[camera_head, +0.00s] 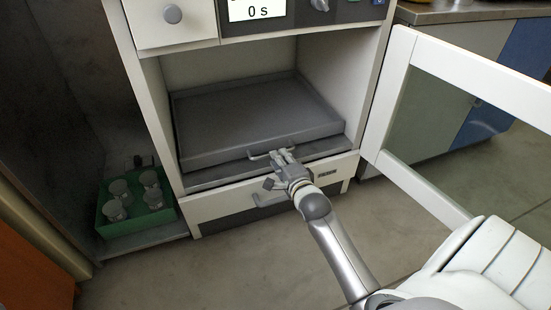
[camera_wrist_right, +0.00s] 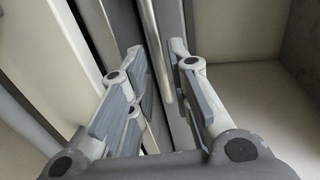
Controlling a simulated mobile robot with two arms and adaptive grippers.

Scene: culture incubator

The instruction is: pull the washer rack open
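The washer rack (camera_head: 255,112) is a shallow grey tray with a raised rim, lying inside the open chamber of a white cabinet. A grey bar handle (camera_head: 258,156) is on its front wall. My right gripper (camera_head: 282,155) is at the right part of this handle, its arm reaching up from the lower right. In the right wrist view my right gripper (camera_wrist_right: 158,52) has its two fingers apart, with a grey bar running between them. I see no clear grip on the bar. My left gripper is out of view.
The glass-paned door (camera_head: 400,172) stands open at the right. A lower drawer with its own handle (camera_head: 270,198) is below the rack. A green crate (camera_head: 133,208) with several clear vessels stands at the left. The floor in front is clear.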

